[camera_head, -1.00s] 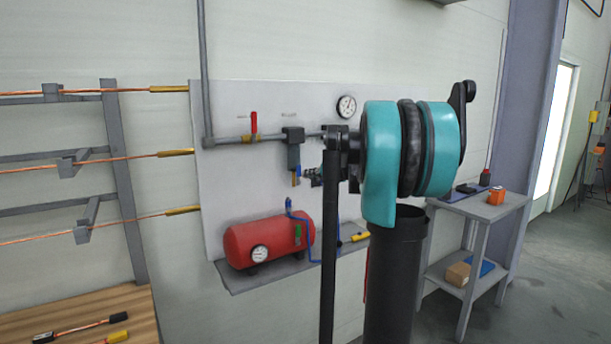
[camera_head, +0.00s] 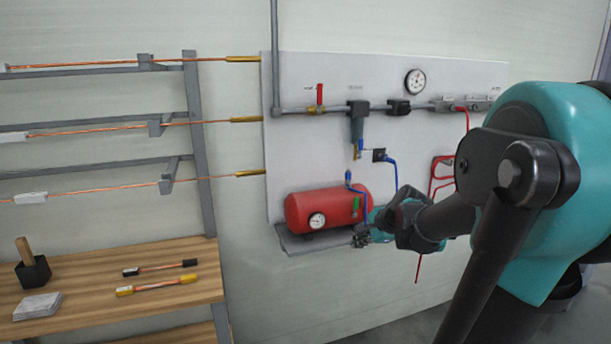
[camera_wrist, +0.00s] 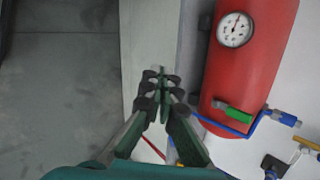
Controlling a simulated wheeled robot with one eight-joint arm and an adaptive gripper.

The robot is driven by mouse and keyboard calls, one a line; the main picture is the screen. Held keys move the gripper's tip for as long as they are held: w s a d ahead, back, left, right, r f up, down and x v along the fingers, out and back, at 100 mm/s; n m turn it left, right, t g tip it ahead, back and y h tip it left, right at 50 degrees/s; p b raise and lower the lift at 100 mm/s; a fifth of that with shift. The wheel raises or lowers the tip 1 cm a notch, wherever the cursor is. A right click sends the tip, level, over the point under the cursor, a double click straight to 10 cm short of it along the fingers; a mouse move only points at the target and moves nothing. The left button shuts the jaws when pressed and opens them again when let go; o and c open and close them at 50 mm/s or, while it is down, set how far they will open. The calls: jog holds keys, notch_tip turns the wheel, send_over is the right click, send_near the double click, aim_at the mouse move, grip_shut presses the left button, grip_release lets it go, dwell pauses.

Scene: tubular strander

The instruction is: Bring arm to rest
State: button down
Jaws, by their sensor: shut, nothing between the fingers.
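My gripper (camera_head: 361,239) is at the end of my teal and black arm, which reaches in from the right of the head view. It appears in front of the right end of the grey shelf, just beside the red tank. In the wrist view my gripper (camera_wrist: 160,80) has its green and black fingers brought together, with nothing held between them. I cannot tell from the pictures how close the fingers are to the shelf.
A wooden bench (camera_head: 165,300) and a rack of copper rods (camera_head: 205,200) stand to the left. Grey floor (camera_wrist: 65,100) is clear.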

jog(key=s+d+f+n+g+h, duration=0.1)
jog(key=s+f+n+h, duration=0.1)
jog(key=s+f+n, duration=0.4)
jog(key=s+d+f+n+g+h, duration=0.1)
jog(key=s+d+f+n+h, duration=0.1)
jog(key=s+f+n, duration=0.5)
jog(key=s+n, duration=0.2)
jog(key=s, duration=0.3)
jog(key=shift+s+d, duration=0.15)
